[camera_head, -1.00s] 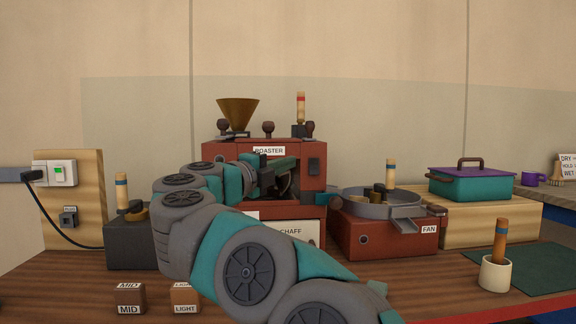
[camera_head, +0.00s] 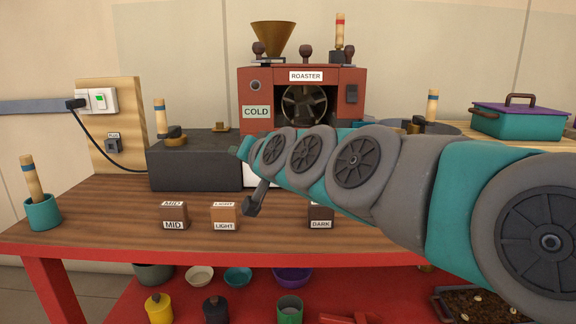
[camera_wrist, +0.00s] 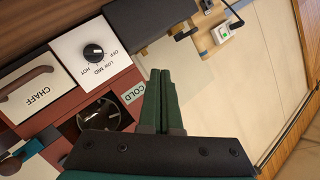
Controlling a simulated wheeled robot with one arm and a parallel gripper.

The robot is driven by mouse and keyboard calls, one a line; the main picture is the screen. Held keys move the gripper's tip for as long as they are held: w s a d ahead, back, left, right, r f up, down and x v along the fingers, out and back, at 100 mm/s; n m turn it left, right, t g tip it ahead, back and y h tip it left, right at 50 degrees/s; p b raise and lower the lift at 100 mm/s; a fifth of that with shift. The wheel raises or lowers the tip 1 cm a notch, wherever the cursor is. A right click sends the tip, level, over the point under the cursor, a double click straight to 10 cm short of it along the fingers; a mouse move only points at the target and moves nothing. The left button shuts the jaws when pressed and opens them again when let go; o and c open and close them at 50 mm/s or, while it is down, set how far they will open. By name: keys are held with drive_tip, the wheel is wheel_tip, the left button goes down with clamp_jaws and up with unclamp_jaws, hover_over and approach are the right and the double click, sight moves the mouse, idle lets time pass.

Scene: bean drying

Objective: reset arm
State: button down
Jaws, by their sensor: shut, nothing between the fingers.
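My gripper (camera_wrist: 161,75) shows in the wrist view with its two dark green fingers shut together and nothing between them. In the head view my arm reaches in from the right, and its end is in front of the roaster's lower left side, above the table. The red roaster (camera_head: 254,72) stands behind it, with a round dark opening and a COLD sign (camera_head: 256,112). The COLD sign also shows beside the fingers in the wrist view (camera_wrist: 133,93). My arm hides much of the roaster's lower part and the fan unit.
Blocks marked MID (camera_head: 175,215), LIGHT (camera_head: 224,216) and DARK (camera_head: 320,216) stand along the table (camera_head: 110,215). A dark box (camera_head: 190,168) is left of the roaster. A teal cup (camera_head: 43,212) holds a wooden-handled tool. A teal pot (camera_head: 520,122) stands back right.

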drive_tip(key=s+d+f+n+g+h, duration=0.1)
drive_tip(key=s+d+f+g, duration=0.2)
drive_tip(key=s+f, duration=0.35)
drive_tip(key=s+d+f+n+g+h, duration=0.1)
drive_tip(key=s+d+f+g+h, duration=0.15)
drive_tip(key=f, duration=0.65)
drive_tip(key=s+d+f+g+h, duration=0.1)
drive_tip(key=s+d+f+g, duration=0.2)
drive_tip(key=s, duration=0.6)
drive_tip(key=s+d+f+g+h, duration=0.2)
drive_tip(key=s+d+f+g, duration=0.1)
drive_tip(key=s+d+f, duration=0.5)
drive_tip(key=s+d+f+m+g+h, duration=0.1)
drive_tip(key=s+d+f+g+h, duration=0.1)
drive_tip(key=s+d+f, duration=0.4)
drive_tip(key=s+d+g, duration=0.1)
drive_tip(key=s+d, duration=0.1)
drive_tip(key=s, duration=0.3)
drive_tip(key=shift+s+g, duration=0.3)
drive_tip(key=shift+g, duration=0.05)
